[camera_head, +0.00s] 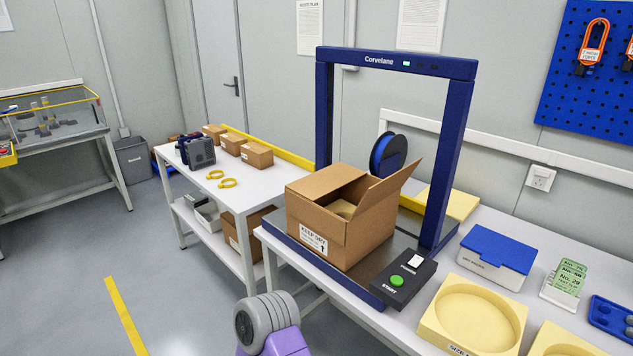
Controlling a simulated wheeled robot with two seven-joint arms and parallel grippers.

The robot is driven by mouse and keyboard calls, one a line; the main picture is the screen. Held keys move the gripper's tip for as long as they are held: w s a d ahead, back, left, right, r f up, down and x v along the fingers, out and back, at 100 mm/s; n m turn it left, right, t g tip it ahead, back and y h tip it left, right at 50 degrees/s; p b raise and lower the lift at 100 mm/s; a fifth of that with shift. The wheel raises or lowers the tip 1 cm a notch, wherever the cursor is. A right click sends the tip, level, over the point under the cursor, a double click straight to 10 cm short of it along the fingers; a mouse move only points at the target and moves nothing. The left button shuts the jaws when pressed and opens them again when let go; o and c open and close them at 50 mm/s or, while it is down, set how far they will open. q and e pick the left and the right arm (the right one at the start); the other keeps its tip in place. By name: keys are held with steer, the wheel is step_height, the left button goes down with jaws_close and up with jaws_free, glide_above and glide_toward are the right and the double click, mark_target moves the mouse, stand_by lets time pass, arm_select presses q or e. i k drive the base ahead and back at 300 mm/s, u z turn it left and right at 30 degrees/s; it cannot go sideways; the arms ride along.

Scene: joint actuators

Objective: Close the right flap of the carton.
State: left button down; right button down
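The brown cardboard carton (335,230) stands upright on the dark bed inside the blue frame. Its right flap (396,183) stands up and leans outward to the right. A flap on the left side of the top (325,182) lies nearly flat over the opening. Through the gap beside it, something pale yellow (343,208) shows inside the carton. Neither of my grippers is in view. A grey and purple part of my own arm shows at the bottom, left of centre, apart from the carton.
The blue frame (456,150) arches over the carton. A black START box (404,284) stands at its front right. A blue-lidded box (495,250) and yellow foam blocks (472,312) occupy the table to the right. A blue spool (388,154) is behind.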

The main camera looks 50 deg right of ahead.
mark_target(388, 187)
steer(key=u, duration=0.2)
steer(key=k, duration=0.75)
steer(key=z, duration=1.55)
